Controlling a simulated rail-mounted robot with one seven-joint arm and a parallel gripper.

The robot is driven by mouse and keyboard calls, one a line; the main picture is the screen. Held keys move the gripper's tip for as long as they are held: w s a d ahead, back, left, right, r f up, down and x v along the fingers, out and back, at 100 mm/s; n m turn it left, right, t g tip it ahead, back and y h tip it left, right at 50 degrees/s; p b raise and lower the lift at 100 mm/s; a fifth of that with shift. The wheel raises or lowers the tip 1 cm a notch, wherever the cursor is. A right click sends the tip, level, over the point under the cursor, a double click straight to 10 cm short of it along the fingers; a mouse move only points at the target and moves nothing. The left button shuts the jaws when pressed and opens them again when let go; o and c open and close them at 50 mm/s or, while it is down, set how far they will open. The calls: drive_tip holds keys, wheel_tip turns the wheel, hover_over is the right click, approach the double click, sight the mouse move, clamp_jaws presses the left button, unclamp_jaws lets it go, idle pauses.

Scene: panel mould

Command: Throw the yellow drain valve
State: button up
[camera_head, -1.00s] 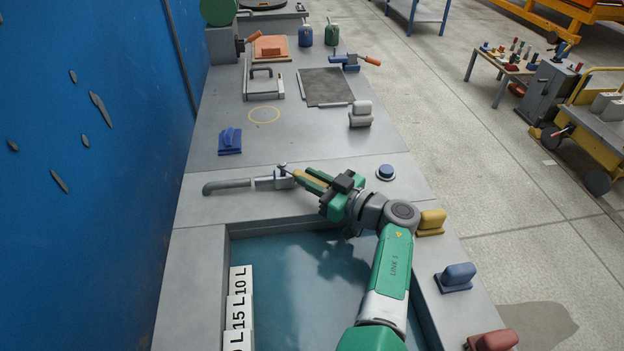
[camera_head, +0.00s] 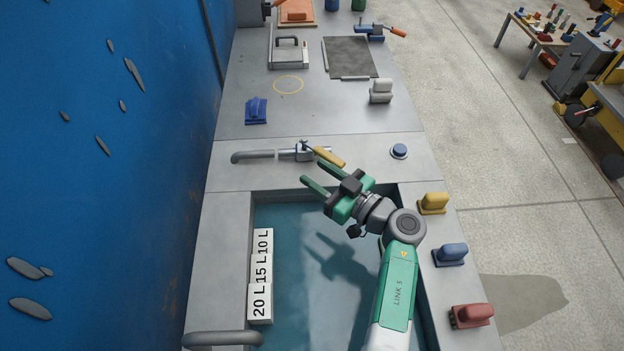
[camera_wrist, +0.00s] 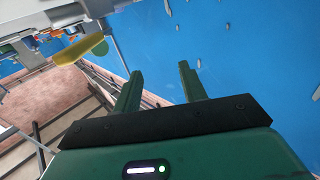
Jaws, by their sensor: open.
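The yellow drain valve lever (camera_head: 329,156) sticks out to the right and slightly toward me from a small grey valve body (camera_head: 304,151) on a grey pipe (camera_head: 255,156). My gripper (camera_head: 311,171) is open and empty. Its green fingertips are just on the near side of the lever, over the edge of the water basin, and look apart from it. In the wrist view the yellow lever (camera_wrist: 80,51) shows at upper left, outside the open fingers (camera_wrist: 160,71).
The basin (camera_head: 225,235) with blue-green water and litre plates (camera_head: 261,275) lies below my arm. A blue button (camera_head: 399,151) sits right of the valve. Yellow (camera_head: 433,204), blue (camera_head: 451,254) and red (camera_head: 472,316) handled blocks line the right rim. A blue wall (camera_head: 90,180) bounds the left.

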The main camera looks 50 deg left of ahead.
drive_tip(key=s+d+p, duration=0.2)
drive_tip(key=s+d, duration=0.1)
drive_tip(key=s, duration=0.2)
drive_tip(key=shift+d+r, duration=0.3)
drive_tip(key=shift+d, duration=0.05)
drive_tip(key=shift+c, duration=0.4)
